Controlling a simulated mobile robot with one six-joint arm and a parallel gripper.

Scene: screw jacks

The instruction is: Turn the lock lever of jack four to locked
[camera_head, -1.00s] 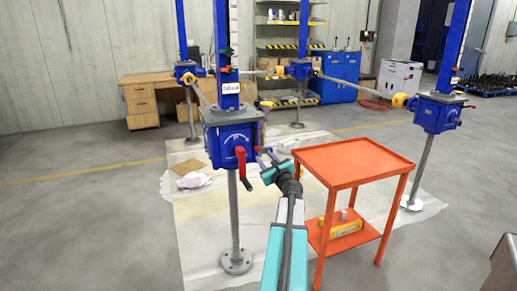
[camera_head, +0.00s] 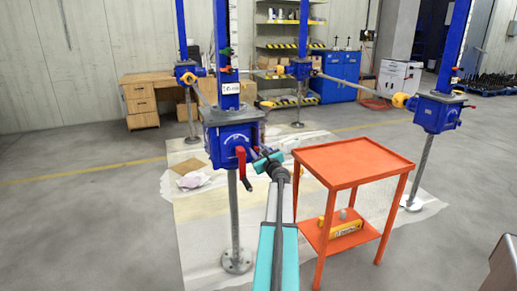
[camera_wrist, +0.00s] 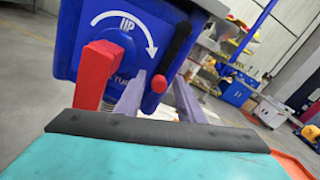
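The nearest jack (camera_head: 228,145) is a blue gearbox on a grey screw post; its white label is too small to read. In the wrist view its blue face (camera_wrist: 68,40) has a white curved arrow and "UP". A thick red handle (camera_wrist: 95,75) hangs at the left of that face. A black lever (camera_wrist: 175,48) with a red tip slants down on its right. My gripper (camera_wrist: 157,98) is open, one finger on each side of the lever's red tip in the picture; contact cannot be told. In the head view my gripper (camera_head: 262,156) is just right of the red handle.
An orange cart (camera_head: 350,160) with a yellow item on its lower shelf stands close to the right of my arm. Other blue jacks stand behind and at right (camera_head: 436,112), joined by shafts. A pale sheet (camera_head: 200,225) covers the floor.

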